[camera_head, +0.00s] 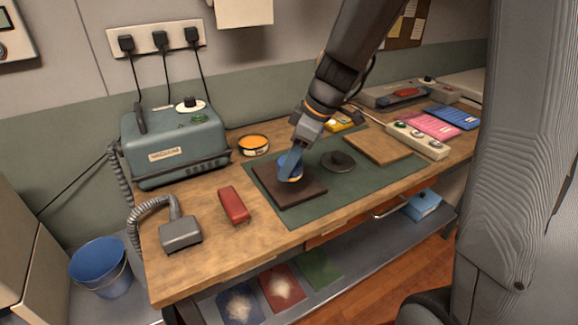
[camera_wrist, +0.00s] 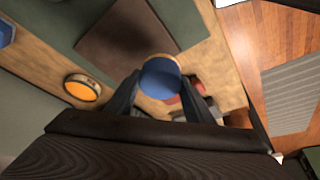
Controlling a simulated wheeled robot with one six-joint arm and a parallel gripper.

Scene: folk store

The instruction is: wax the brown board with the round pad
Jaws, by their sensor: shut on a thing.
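The dark brown board (camera_head: 300,196) lies flat on a green mat on the workbench. The board also shows in the wrist view (camera_wrist: 122,38). My gripper (camera_head: 291,160) is shut on the round pad, which has a blue top (camera_head: 289,172). In the wrist view the blue pad (camera_wrist: 160,76) sits between my two fingers. The pad is over the far part of the board. I cannot tell whether its underside touches the board. An open round tin with orange contents (camera_head: 254,143) stands left of the mat, and it shows in the wrist view (camera_wrist: 83,88).
A dark round knobbed object (camera_head: 338,161) and a lighter board (camera_head: 378,148) lie right of the brown board. A red block (camera_head: 234,206) and a grey hose head (camera_head: 180,233) lie to the left. A vacuum unit (camera_head: 174,150) stands behind them.

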